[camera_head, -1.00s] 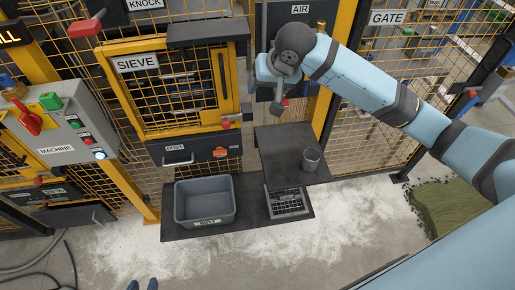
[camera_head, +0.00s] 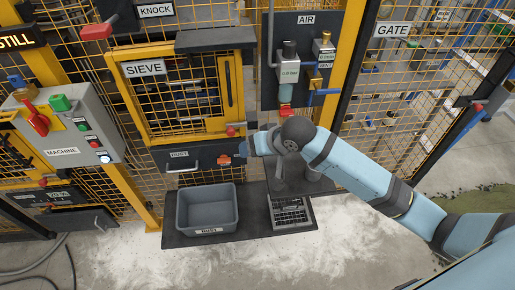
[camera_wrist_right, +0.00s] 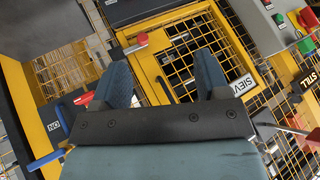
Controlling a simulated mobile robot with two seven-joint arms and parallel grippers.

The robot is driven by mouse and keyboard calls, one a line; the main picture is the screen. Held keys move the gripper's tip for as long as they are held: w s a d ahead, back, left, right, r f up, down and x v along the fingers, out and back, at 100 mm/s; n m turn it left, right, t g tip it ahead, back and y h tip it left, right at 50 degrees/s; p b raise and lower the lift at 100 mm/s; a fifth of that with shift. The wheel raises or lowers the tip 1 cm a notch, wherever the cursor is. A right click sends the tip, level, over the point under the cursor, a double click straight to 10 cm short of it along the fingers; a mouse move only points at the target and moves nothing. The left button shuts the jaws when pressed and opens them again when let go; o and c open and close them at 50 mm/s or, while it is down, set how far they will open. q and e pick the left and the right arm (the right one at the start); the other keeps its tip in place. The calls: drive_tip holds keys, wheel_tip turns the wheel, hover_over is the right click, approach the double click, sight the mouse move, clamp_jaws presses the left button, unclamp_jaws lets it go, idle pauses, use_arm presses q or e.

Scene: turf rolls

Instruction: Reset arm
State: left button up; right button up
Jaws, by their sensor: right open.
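My right arm reaches in from the right in the head view, with its dark wrist joint (camera_head: 297,135) in front of the small shelf below the AIR panel (camera_head: 300,55). In the right wrist view, the two blue fingers of my right gripper (camera_wrist_right: 162,78) stand wide apart with nothing between them. The sieve door (camera_wrist_right: 190,58) with its yellow frame lies beyond the fingers. In the head view the fingers are mostly hidden by the wrist. My left gripper does not show.
A grey bin (camera_head: 207,208) and a dark gridded tray (camera_head: 291,213) sit on the low black shelf (camera_head: 245,228). The sieve door, dust drawer (camera_head: 187,158) and machine box (camera_head: 65,128) are left of my wrist. Pale powder covers the floor.

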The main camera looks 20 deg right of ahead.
drive_tip(key=shift+f, duration=0.1)
idle(0.4)
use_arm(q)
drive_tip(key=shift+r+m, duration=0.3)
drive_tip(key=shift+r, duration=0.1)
use_arm(e)
drive_tip(key=s+d+f+n+t+h, duration=0.1)
drive_tip(key=s+f+n+t, duration=0.2)
drive_tip(key=s+f, duration=1.5)
drive_tip(key=s+t, duration=0.1)
drive_tip(key=s, duration=0.2)
drive_tip(key=shift+s+d, duration=0.2)
drive_tip(key=shift+d, duration=0.2)
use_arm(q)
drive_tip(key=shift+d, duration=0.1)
use_arm(e)
drive_tip(key=shift+f, duration=0.1)
